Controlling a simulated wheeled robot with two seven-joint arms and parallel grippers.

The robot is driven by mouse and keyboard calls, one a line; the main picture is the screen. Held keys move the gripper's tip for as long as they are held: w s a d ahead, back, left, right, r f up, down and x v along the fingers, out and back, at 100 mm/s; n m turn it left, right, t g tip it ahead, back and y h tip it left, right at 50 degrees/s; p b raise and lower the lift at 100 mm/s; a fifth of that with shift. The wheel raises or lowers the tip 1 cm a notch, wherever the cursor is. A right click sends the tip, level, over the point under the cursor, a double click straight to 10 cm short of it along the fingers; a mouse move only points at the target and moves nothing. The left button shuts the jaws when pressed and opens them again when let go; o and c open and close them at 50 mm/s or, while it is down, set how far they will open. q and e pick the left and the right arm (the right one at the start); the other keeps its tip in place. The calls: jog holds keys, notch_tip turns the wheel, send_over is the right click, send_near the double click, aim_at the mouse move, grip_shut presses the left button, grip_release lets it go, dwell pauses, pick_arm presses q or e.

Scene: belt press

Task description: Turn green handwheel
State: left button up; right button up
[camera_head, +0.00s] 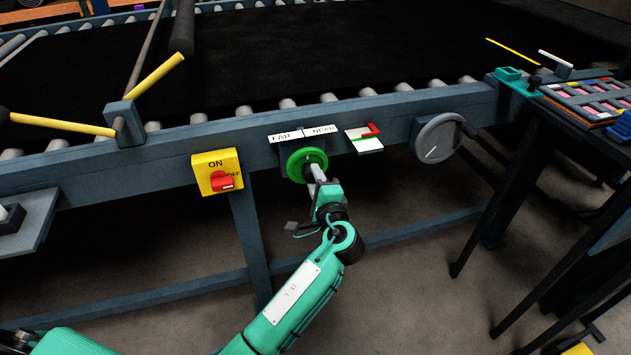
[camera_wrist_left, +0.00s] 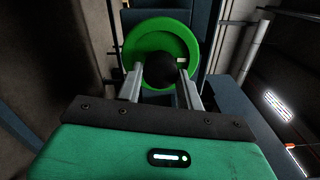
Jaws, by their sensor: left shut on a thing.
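The green handwheel (camera_head: 307,163) is mounted on the front rail of the belt frame, below the FAR and NEAR labels. In the left wrist view the green wheel (camera_wrist_left: 160,40) faces me, with a dark round hub or knob at its middle. My left gripper (camera_head: 317,172) is at the wheel's front. In the left wrist view its two fingers (camera_wrist_left: 160,82) lie on either side of the dark knob and are shut on it. The far side of the wheel is hidden. My right gripper is not in view.
A yellow switch box (camera_head: 214,172) with a red knob is left of the wheel. A white, red and green indicator (camera_head: 364,138) and a grey handwheel (camera_head: 437,138) are to the right. A dark-legged table with coloured items (camera_head: 590,100) stands at far right. Floor below the rail is mostly clear.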

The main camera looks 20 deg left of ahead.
pick_arm(q)
jog(key=o, duration=1)
jog(key=b+v, duration=0.1)
jog(key=v, duration=1.3)
jog(key=shift+b, duration=0.35)
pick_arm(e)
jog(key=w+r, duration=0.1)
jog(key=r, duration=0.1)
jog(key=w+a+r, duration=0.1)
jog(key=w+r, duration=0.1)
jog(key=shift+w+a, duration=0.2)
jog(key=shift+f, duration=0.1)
